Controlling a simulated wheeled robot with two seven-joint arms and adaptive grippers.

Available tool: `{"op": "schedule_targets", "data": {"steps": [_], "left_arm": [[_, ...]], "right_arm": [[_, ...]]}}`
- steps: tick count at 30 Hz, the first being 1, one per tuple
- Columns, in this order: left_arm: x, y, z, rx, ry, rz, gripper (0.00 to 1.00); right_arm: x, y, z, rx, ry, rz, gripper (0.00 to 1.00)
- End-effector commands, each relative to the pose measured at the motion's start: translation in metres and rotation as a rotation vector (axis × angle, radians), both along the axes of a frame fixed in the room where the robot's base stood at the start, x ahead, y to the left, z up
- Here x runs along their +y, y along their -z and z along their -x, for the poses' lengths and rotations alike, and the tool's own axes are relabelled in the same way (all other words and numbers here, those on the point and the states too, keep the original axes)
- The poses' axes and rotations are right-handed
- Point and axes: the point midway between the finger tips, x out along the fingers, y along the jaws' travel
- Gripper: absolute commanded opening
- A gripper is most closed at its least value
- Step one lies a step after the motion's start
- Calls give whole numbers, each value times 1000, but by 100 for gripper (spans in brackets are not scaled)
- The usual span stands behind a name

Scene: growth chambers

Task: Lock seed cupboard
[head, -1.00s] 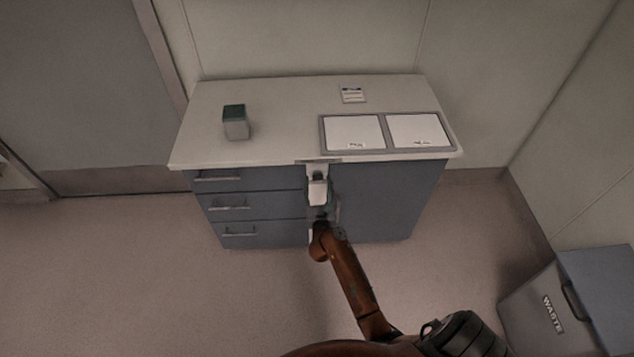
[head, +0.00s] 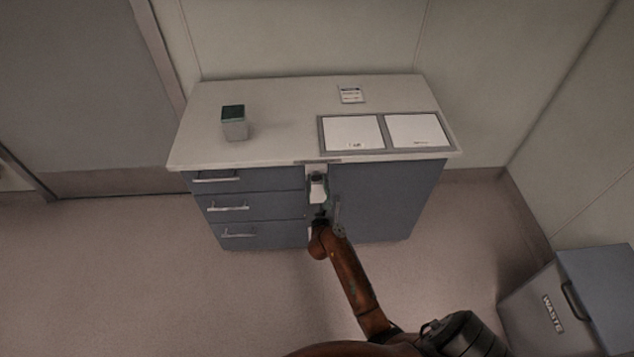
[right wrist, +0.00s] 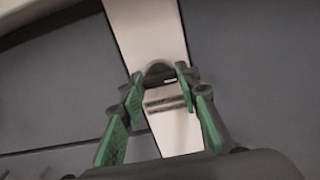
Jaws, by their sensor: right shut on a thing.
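The seed cupboard appears to be the blue-grey cabinet with a door (head: 390,200) on the right and three drawers on the left. A pale vertical strip (head: 317,168) runs between them, with a small light and dark lock-like fitting (head: 318,187) on it. My right gripper (head: 318,205) is at this fitting, its arm coming from below. My left gripper is not in view.
The pale worktop (head: 275,110) holds a green-topped box (head: 233,122), a small label card (head: 351,94) and two white panels in a grey frame (head: 384,117). A waste bin (head: 570,305) stands at lower right. The floor left of my arm is clear.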

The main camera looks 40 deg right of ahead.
Motion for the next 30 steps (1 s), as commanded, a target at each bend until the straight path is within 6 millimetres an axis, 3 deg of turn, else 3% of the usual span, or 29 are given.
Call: {"op": "schedule_targets", "data": {"steps": [8,13,21,30], "left_arm": [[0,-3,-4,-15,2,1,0],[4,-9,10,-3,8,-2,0],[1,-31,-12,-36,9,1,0],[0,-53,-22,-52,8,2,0]], "right_arm": [[1,-1,0,13,-1,20,6],[1,-3,0,49,-2,80,6],[2,-4,0,161,-3,261,6],[2,-4,-1,311,-3,506,6]]}}
